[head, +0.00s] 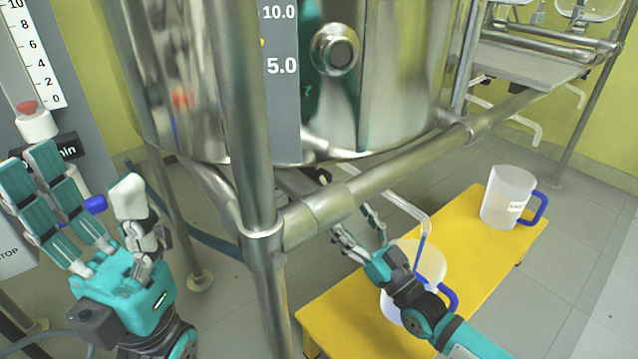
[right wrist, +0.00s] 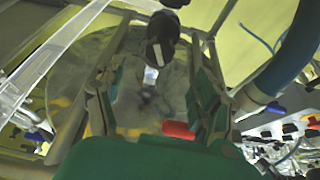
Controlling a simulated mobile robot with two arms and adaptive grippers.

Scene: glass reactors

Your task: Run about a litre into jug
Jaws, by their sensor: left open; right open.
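A translucent jug (head: 432,262) with a blue handle stands on the yellow bench (head: 345,311), partly hidden behind my right gripper (head: 356,226). A bent pale outlet pipe (head: 410,207) ends over this jug, and a thin blue streak shows below its end; I cannot tell whether it is liquid. The steel vessel (head: 390,85) stands above. My right gripper is open under the vessel's lower edge. In the right wrist view, a red piece (right wrist: 178,130) shows between its spread fingers, apparently not gripped. My left gripper (head: 88,172) is open and empty at the left, fingers up.
A second jug (head: 507,198) with a blue handle stands at the bench's far end. A steel frame post (head: 258,200) and crossbar (head: 375,182) stand between my arms. A scale panel with a red float (head: 27,108) is beside my left gripper. Floor right of the bench is clear.

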